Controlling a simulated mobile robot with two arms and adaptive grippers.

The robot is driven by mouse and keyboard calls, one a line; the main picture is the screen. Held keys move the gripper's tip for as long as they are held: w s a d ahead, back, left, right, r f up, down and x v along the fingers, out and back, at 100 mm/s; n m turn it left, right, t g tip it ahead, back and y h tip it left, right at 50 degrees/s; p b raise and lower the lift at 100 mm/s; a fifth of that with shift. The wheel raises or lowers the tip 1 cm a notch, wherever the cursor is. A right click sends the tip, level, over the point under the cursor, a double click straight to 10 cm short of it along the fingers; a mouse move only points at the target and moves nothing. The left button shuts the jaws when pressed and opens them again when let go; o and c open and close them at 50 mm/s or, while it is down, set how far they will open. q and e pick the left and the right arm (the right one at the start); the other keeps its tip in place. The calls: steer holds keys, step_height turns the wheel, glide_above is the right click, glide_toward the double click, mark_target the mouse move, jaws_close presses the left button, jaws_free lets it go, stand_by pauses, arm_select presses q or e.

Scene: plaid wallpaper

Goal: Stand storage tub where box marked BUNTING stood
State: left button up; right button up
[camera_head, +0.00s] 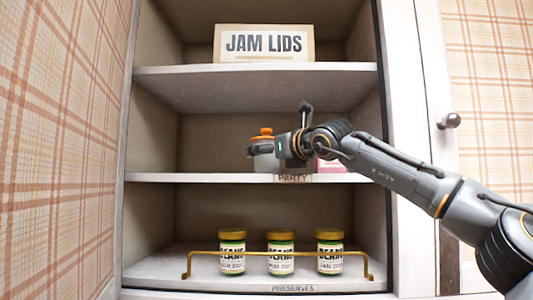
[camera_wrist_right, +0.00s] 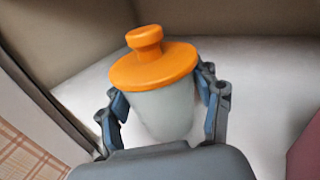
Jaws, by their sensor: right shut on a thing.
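No box marked BUNTING can be read. My left gripper is out of view.
A pink box (camera_head: 333,165) stands right of the tub, partly behind my arm. The middle shelf (camera_head: 210,177) is labelled PARTY and has free room at left.

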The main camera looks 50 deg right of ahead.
steer(key=shift+s, duration=0.1)
steer(key=shift+a+f, duration=0.1)
steer(key=o, duration=1.1)
